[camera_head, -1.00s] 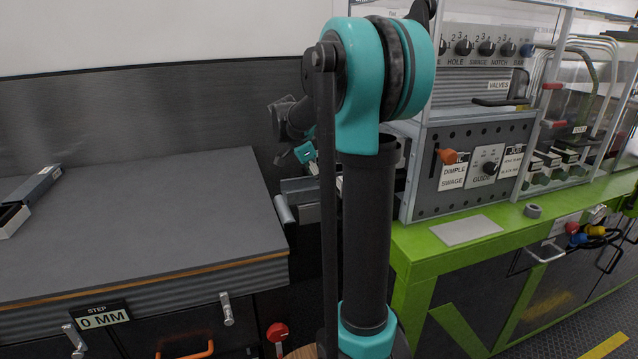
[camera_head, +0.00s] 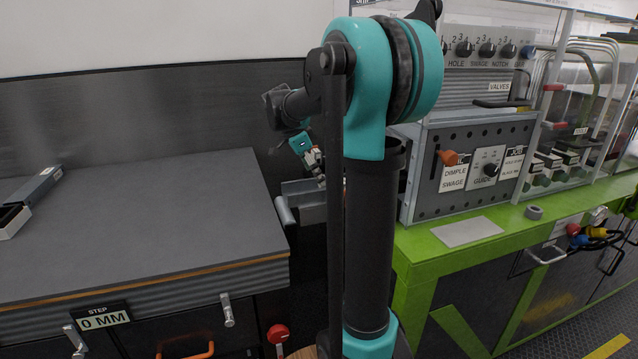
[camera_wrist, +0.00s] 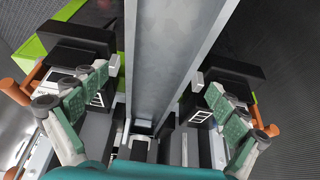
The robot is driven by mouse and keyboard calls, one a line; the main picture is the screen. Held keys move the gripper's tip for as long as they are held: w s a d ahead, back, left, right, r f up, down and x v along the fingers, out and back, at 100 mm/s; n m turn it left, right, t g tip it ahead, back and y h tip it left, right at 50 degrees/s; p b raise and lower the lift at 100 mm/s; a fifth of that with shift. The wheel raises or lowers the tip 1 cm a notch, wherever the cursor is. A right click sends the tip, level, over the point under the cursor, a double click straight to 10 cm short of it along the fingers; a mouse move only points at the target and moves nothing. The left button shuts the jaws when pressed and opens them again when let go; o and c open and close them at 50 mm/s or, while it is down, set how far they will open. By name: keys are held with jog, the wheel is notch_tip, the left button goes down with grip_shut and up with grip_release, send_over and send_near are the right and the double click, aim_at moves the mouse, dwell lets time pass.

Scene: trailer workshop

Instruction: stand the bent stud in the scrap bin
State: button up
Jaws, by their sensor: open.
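A long grey metal channel, seemingly the stud, (camera_wrist: 165,60) runs from the top edge to the middle of the wrist view, between the fingers of my gripper (camera_wrist: 158,82). The fingers are spread, with a green-padded one on each side. I cannot tell if either touches the channel, and no bend shows clearly. In the head view my gripper (camera_head: 314,160) is small and partly hidden behind my arm. It is above a grey metal trough-like part (camera_head: 308,208) between the benches. I cannot make out the scrap bin for certain in either view.
A dark worktop (camera_head: 150,225) on the left is mostly clear, with a long grey box (camera_head: 38,186) at its left edge. A green bench (camera_head: 450,258) on the right carries a grey machine panel (camera_head: 425,190), a flat plate (camera_head: 467,232) and a tape roll (camera_head: 534,212).

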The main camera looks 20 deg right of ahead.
jog(key=v, duration=0.8)
jog(key=shift+r, duration=0.15)
jog(key=shift+s+a, duration=0.1)
jog(key=shift+s, duration=0.05)
